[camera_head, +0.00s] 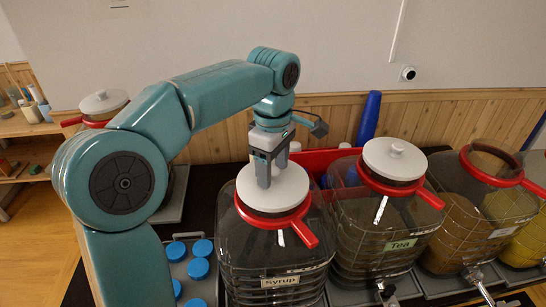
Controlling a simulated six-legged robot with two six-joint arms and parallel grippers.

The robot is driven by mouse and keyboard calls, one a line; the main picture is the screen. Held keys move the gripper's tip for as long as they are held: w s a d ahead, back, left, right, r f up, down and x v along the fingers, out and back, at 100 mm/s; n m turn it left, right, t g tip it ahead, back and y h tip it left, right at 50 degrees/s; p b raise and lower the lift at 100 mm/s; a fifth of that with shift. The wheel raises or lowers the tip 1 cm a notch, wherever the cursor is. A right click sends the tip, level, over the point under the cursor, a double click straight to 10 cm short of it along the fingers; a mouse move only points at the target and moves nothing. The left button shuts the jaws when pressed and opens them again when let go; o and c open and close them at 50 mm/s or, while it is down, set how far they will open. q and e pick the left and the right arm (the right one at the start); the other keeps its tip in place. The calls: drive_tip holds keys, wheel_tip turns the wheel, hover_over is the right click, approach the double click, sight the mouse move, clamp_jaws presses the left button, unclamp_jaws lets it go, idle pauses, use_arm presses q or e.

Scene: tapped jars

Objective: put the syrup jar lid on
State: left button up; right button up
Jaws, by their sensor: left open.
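The syrup jar (268,252) is a clear, dark-filled jar with a "Syrup" label and a red collar with a handle (303,233). Its round white lid (284,198) lies over the mouth, inside the collar, and looks about level. My left gripper (264,178) comes down over the lid from above, its fingers open at the lid's middle. The lid's knob is hidden by the fingers. I cannot tell whether the fingers touch it. My right gripper is not in view.
The tea jar (385,235) with a white lid (395,158) stands close on the right. Farther right, a jar (463,215) has an open mouth. Blue cups (199,268) sit on a tray at left. A red bin (315,160) and blue cup stack (368,119) stand behind.

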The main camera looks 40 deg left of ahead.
use_arm(q)
wheel_tip(320, 180, up, 16)
drive_tip(key=p, duration=0.4)
drive_tip(key=shift+r, duration=0.15)
idle(0.9)
drive_tip(key=shift+s, duration=0.1)
